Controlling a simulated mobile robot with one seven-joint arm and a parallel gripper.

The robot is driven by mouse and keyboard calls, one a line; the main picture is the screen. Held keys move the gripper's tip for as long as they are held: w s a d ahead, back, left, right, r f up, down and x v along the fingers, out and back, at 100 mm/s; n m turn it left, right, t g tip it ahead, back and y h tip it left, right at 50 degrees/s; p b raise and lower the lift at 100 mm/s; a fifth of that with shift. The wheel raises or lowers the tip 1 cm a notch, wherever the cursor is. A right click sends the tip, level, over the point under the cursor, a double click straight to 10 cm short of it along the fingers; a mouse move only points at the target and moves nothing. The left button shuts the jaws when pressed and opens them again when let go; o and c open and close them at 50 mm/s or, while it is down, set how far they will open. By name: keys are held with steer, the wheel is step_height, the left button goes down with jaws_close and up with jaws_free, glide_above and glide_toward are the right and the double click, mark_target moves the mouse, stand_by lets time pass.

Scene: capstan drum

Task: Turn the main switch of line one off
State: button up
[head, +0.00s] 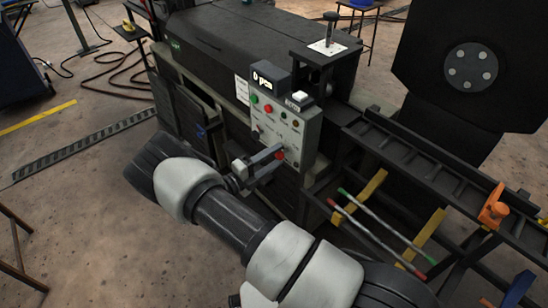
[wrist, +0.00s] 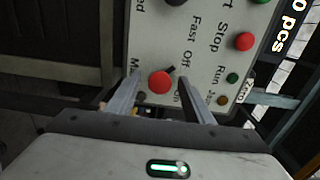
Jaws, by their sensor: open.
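The grey control panel (head: 290,135) stands at the end of the dark machine and fills the upper right of the wrist view (wrist: 205,25). A round red knob (wrist: 160,82) sits low on it, beside the words "Off" and "On" and a partly hidden word starting with "M". A small dark mark shows at its edge; I cannot tell its exact setting. My gripper (wrist: 160,100) is open, with one finger on each side of the red knob. I cannot tell whether the fingers touch it. In the head view my gripper (head: 266,158) reaches the panel's lower part.
The panel also has a red Stop button (wrist: 244,41), a green button (wrist: 233,78) and an amber one (wrist: 222,100). A counter display (head: 269,78) reading "0 pcs" is on top. A dark rail (head: 430,160) and coloured rods (head: 375,240) lie to the right.

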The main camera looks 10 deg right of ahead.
steer(key=p+v, duration=0.1)
steer(key=v, duration=1.6)
steer(key=shift+s+a, duration=0.15)
